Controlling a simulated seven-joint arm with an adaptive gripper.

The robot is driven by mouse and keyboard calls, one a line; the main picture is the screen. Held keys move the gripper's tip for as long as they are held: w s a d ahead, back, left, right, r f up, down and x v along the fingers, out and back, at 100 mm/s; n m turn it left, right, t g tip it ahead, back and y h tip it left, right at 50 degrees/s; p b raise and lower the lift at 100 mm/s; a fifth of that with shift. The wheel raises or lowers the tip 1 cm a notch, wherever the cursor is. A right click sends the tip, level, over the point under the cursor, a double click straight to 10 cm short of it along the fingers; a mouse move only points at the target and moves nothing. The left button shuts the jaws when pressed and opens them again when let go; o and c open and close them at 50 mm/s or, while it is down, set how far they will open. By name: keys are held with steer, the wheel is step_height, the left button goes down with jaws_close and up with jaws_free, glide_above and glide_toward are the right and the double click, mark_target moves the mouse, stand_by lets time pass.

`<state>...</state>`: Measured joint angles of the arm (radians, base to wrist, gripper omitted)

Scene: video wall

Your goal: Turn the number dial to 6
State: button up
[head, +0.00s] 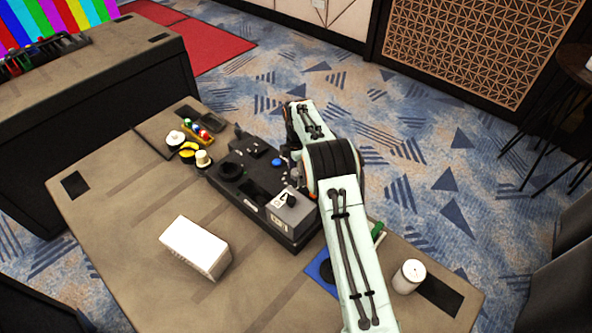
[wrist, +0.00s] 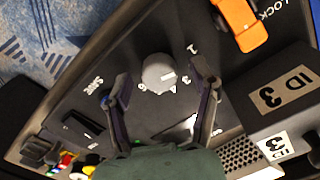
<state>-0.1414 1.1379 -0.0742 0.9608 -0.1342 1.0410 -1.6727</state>
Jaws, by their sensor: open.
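The number dial (wrist: 158,72) is a round light-grey knob on the dark control panel in the wrist view. White numbers ring it; a 1 and a 3 are readable on its right, and others are partly hidden or too small to tell. A pale mark on the knob appears to point right, toward the 3. My gripper (wrist: 161,76) is open, with one finger on each side of the dial; I cannot tell whether either touches it. In the head view the control panel (head: 240,196) lies on the table, and my arm hides the gripper and most of the dial area.
An orange switch (wrist: 239,22) by the word LOCK and a box labelled ID 3 (wrist: 270,105) stand close right of the dial. A black rocker switch (wrist: 80,126) is lower left. A white box (head: 195,246) and a white cylinder (head: 409,276) stand on the table (head: 130,215).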

jaws_close()
